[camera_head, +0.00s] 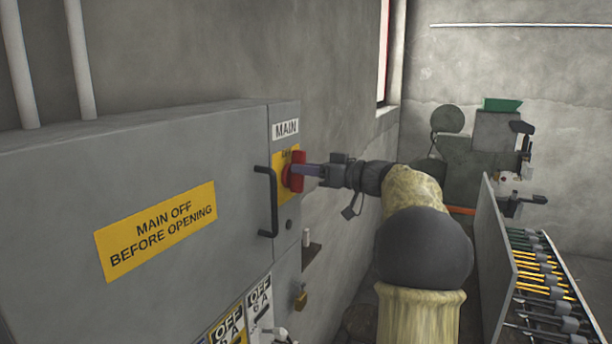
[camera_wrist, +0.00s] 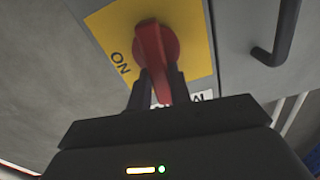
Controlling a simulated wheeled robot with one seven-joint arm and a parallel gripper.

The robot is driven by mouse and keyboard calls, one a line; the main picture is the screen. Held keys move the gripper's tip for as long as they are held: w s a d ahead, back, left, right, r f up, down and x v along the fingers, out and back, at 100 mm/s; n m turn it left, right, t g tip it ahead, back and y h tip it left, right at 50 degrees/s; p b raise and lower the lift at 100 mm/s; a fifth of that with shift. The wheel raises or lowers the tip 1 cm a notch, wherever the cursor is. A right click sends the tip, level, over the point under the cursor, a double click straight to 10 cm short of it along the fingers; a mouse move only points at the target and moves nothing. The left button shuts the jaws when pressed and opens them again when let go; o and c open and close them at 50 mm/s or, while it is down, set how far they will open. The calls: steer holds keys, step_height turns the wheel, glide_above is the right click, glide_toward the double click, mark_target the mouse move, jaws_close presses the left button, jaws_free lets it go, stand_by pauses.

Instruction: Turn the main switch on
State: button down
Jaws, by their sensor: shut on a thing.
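The main switch (camera_head: 294,172) is a red rotary knob on a yellow plate (camera_head: 279,159), under a MAIN label (camera_head: 285,129) on the grey cabinet's right side. My gripper (camera_head: 306,170) reaches it from the right. In the wrist view, the red switch handle (camera_wrist: 153,48) lies between the two dark fingers of my gripper (camera_wrist: 157,86), which is shut on it. The handle points towards the partly hidden white label at the bottom of the plate there. The ON mark (camera_wrist: 119,62) is left of the knob, away from the handle's tip. The OFF mark is not readable in the wrist view.
The cabinet's black door handle (camera_head: 266,200) stands just left of the switch. Below are a small shelf (camera_head: 311,254), a padlock (camera_head: 301,300) and OFF labels (camera_head: 228,326). At right is a rack (camera_head: 500,262) of tools, with a green-grey machine (camera_head: 472,165) behind.

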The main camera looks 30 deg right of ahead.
steer(key=m+b, duration=0.1)
steer(key=m, duration=0.4)
steer(key=d+f+m+b, duration=0.1)
steer(key=m+b, duration=0.1)
steer(key=m, duration=0.4)
steer(key=w+f+m+b, duration=0.1)
steer(key=m+b, duration=0.1)
steer(key=m, duration=0.3)
steer(key=shift+d, duration=0.25)
steer(key=shift+m, duration=0.3)
steer(key=c, duration=1.3)
jaws_free()
steer(key=shift+w, duration=0.1)
steer(key=shift+f, duration=0.1)
